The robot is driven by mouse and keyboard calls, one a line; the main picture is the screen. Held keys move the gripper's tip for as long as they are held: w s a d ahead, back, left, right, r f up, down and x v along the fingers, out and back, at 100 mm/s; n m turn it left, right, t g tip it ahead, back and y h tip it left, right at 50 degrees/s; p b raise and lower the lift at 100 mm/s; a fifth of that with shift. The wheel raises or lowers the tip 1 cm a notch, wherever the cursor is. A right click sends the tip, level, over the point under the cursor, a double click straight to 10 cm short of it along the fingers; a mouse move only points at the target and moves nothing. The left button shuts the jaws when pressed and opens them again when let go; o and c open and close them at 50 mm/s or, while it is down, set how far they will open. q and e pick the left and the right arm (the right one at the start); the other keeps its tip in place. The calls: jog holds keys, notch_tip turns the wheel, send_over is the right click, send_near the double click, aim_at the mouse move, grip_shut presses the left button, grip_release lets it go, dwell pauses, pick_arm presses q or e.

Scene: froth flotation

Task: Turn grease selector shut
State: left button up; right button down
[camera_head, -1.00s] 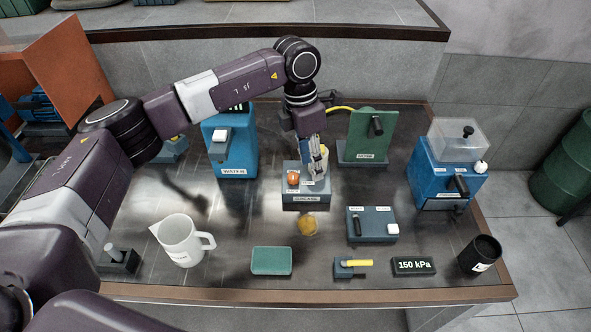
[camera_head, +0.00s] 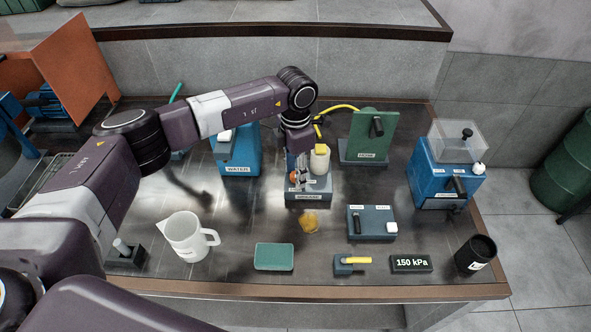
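The grease unit (camera_head: 318,187) is a grey block with a "GREASE" label, standing mid-table. On its left part is an orange selector knob (camera_head: 293,178), partly hidden by my fingers. A cream cylinder (camera_head: 320,160) with a yellow top stands on the unit's right part. My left gripper (camera_head: 299,180) points down at the orange knob, left of the cylinder. Its fingertips overlap the knob in the picture; whether they touch it or close on it is too small to tell. My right gripper is not in view.
A blue water unit (camera_head: 240,155) stands to the left, a green panel with a black handle (camera_head: 362,140) behind right. A yellow-brown puddle (camera_head: 309,222) lies in front.

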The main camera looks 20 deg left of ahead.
pick_arm(q)
jog(key=shift+c, duration=0.3)
grip_shut()
